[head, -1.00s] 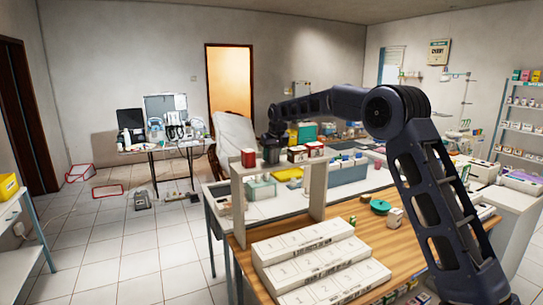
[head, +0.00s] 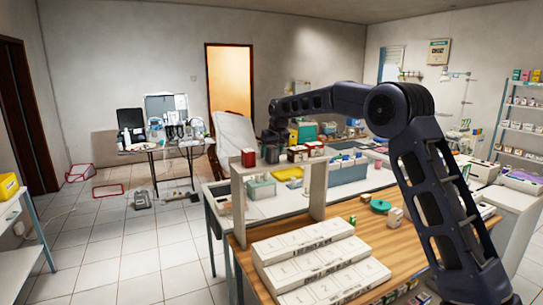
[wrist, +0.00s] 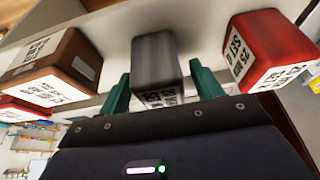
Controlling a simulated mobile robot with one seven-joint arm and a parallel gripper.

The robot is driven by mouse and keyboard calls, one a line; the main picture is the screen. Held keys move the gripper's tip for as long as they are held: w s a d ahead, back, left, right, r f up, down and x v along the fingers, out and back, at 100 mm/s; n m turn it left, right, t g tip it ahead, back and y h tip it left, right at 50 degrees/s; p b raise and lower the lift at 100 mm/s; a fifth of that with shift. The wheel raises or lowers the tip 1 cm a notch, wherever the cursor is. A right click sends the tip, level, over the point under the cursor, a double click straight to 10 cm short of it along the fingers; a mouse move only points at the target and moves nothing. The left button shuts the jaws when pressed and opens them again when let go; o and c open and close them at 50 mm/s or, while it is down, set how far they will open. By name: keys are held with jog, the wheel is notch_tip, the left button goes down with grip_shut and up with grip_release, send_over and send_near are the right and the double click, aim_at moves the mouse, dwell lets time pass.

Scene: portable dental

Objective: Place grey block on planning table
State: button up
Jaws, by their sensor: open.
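The grey block (head: 271,154) stands on the raised shelf between a red block and other boxes in the head view. In the wrist view the grey block (wrist: 155,58) lies between the two green fingers of my gripper (wrist: 162,92). The fingers are apart, one on each side of it, and a printed label shows on its lower end. Contact with the fingers cannot be made out. In the head view my gripper (head: 272,138) is small and dark, right at the block. No table is visibly marked as the planning table.
A red block (wrist: 265,48) is to the right and a brown block (wrist: 55,65) to the left in the wrist view. The shelf (head: 279,168) stands on a wood-topped bench (head: 352,220) with white cartons (head: 318,265). A cluttered folding table (head: 165,150) is at back left, with open floor before it.

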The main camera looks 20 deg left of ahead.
jog(key=v, duration=1)
jog(key=shift+r, duration=0.25)
jog(key=shift+d, duration=0.1)
jog(key=s+d+r+m, duration=0.1)
jog(key=d+r, duration=0.1)
jog(key=d, duration=0.9)
jog(key=s+d+r+m, duration=0.1)
jog(key=s+d+r, duration=0.15)
jog(key=d, duration=0.85)
jog(key=s+d+m+t+h, duration=0.1)
jog(key=s+d, duration=0.3)
jog(key=d, duration=0.5)
jog(key=s+d+m+h, duration=0.1)
jog(key=s+d, duration=0.2)
jog(key=d, duration=0.5)
jog(key=s+d+f+m, duration=0.1)
jog(key=s+d+f, duration=0.4)
jog(key=s+d, duration=0.2)
jog(key=s+d+f+m, duration=0.2)
jog(key=s+d+f, duration=0.3)
jog(key=s, duration=0.5)
jog(key=s+d+f+m+h, duration=0.1)
jog(key=s+d+f+m, duration=0.1)
jog(key=s+d+f, duration=0.3)
jog(key=s+d, duration=0.4)
jog(key=d, duration=0.1)
jog(key=shift+s, duration=0.25)
